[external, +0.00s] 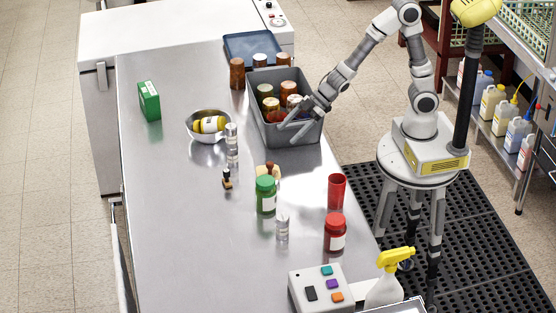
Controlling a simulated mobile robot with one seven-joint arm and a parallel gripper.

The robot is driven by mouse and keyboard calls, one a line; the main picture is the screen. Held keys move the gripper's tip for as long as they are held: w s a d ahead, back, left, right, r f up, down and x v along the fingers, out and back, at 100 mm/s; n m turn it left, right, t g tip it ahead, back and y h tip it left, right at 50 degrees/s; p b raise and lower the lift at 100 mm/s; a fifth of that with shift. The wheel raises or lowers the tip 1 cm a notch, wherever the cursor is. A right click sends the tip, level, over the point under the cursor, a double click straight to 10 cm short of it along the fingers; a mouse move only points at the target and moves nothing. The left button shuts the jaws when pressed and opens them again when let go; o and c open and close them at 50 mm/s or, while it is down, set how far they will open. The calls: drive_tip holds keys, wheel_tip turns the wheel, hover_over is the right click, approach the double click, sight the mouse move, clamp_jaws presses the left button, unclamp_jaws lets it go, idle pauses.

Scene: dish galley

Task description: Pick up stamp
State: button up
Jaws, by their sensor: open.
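Nothing shows between the fingers.
The grey bin (297,135) holds several jars. A metal bowl (194,132) with a yellow jar, clear vials (232,138), the green jar (266,200), a red cup (337,188) and a red jar (335,238) stand around. The counter's left front (190,240) is clear.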

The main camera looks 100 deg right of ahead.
sight(272, 170)
drive_tip(key=a+f+y, duration=0.1)
drive_tip(key=f, duration=0.1)
drive_tip(key=w+a+f+y, duration=0.1)
drive_tip(key=f, duration=0.1)
drive_tip(key=w+a+f+n+y+b, duration=0.1)
drive_tip(key=a, duration=0.1)
drive_tip(key=shift+w+f, duration=0.1)
drive_tip(key=shift+f, duration=0.3)
drive_tip(key=shift+w+a+f+y, duration=0.2)
drive_tip(key=shift+w+f+y, duration=0.25)
drive_tip(key=shift+y, duration=0.35)
drive_tip(key=b+x, duration=0.1)
drive_tip(key=x, duration=0.6)
drive_tip(key=shift+w+d+b, duration=0.1)
drive_tip(key=shift+w+b, duration=0.2)
drive_tip(key=shift+r, duration=0.1)
clamp_jaws()
